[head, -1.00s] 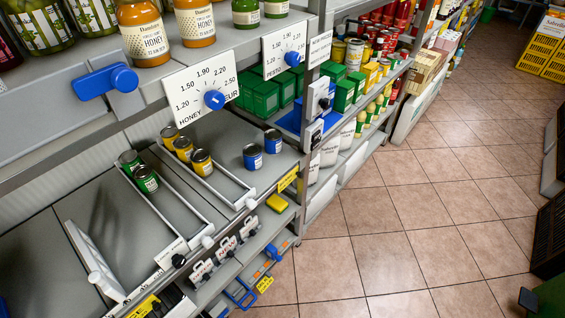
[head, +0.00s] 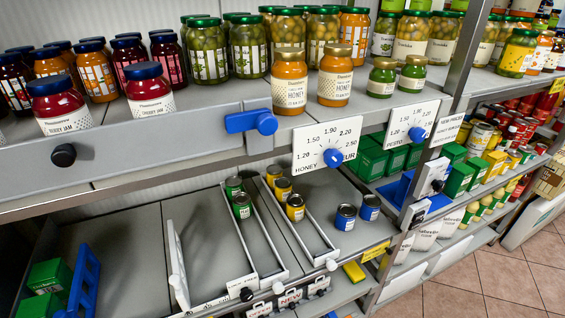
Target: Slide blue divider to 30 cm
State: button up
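The blue divider (head: 82,283) stands upright on the lower shelf (head: 130,240) at the lower left of the head view. It has open slots, and its lower end is cut off by the picture edge. Green boxes (head: 48,278) stand just left of it. A white divider (head: 178,265) stands to its right, with bare shelf between them. Small printed marks run along the shelf's front edge (head: 208,303) near the white divider; I cannot read a 30 there. My gripper is not in view.
Right of the white divider, green, yellow and blue cans (head: 346,217) stand among low white rails (head: 299,228). Above, a grey rail carries a blue slider (head: 250,122) and a black knob (head: 64,155), below jars (head: 62,100). A dial card (head: 328,146) hangs at the rail's right.

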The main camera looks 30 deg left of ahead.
aim_at(77, 295)
jog(key=u, duration=1.95)
